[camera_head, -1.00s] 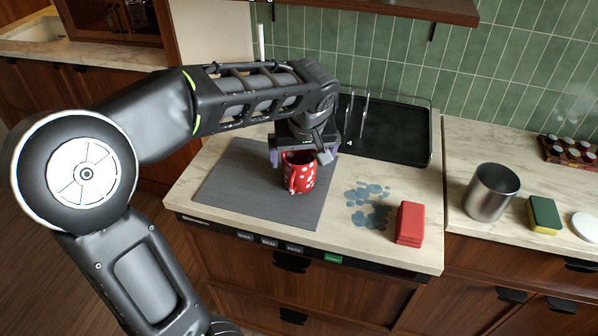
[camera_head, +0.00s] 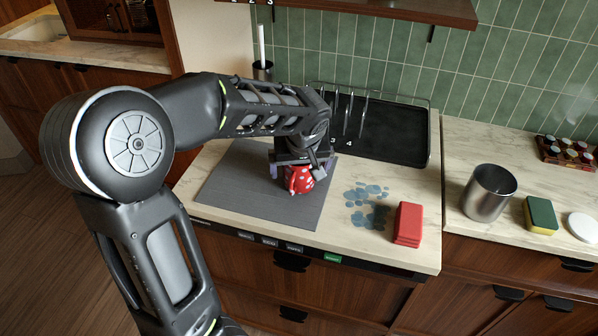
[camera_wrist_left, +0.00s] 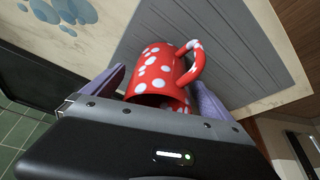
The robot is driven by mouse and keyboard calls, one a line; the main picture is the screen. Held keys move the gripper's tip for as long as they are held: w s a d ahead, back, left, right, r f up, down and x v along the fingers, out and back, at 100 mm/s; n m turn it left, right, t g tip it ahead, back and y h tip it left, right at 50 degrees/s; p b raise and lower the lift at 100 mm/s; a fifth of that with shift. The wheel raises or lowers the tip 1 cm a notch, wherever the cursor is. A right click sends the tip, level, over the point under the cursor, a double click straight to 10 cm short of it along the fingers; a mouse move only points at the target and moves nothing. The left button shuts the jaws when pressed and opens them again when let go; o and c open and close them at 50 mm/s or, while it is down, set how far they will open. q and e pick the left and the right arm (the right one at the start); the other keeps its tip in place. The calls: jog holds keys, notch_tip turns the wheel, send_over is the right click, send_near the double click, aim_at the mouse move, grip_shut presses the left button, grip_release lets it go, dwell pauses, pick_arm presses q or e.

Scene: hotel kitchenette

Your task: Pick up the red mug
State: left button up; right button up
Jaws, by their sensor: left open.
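In the left wrist view the mug (camera_wrist_left: 160,72) lies between the two purple-grey fingers of the left gripper (camera_wrist_left: 155,93), which are open on either side. I cannot tell whether either finger touches it. My right gripper is not in view.
The grey mat (camera_head: 235,190) lies on the marble counter. A black tray rack (camera_head: 395,130) stands behind, red blocks (camera_head: 408,224) and blue spots (camera_head: 370,215) lie to the right. A metal cup (camera_head: 489,192) and a sponge (camera_head: 542,216) are farther right.

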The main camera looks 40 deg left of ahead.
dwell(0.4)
pick_arm(q)
jog(key=c, duration=1.8)
